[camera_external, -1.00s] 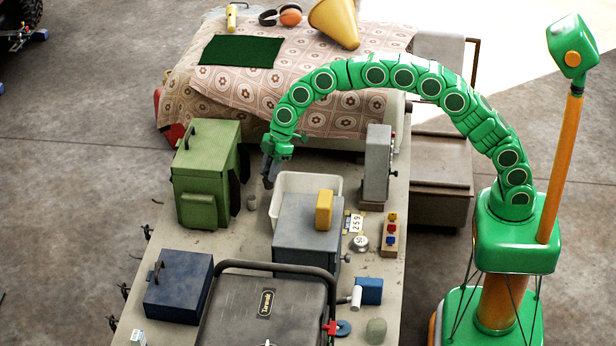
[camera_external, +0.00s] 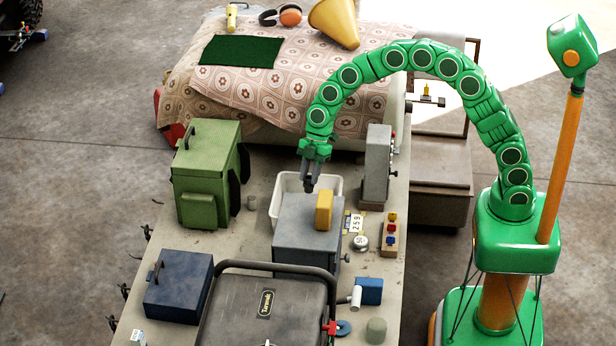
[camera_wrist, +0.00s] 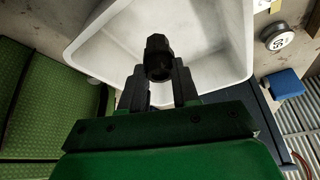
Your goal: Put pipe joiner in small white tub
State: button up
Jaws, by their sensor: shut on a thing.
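The pipe joiner (camera_wrist: 158,58) is a short black fitting with a round opening, held between the fingertips in the wrist view. My gripper (camera_wrist: 160,82) is shut on it. In the outside view my gripper (camera_external: 309,183) points down over the small white tub (camera_external: 283,187), with the dark joiner at its tips. The tub's inside (camera_wrist: 205,35) fills the upper middle of the wrist view, and the joiner is in front of it. How far the joiner is above the tub floor, I cannot tell. A grey box hides the tub's near side in the outside view.
A grey box (camera_external: 300,235) with a yellow block (camera_external: 324,210) on it stands just in front of the tub. A green case (camera_external: 205,175) stands to the left. A tall grey unit (camera_external: 377,165) stands to the right. A round dial (camera_external: 360,242) lies nearby.

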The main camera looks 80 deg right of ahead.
aim_at(310, 190)
jog(key=shift+f, duration=3.35)
jog(key=o, duration=1)
jog(key=shift+f, duration=0.1)
jog(key=v, duration=1.2)
jog(key=shift+d, duration=0.1)
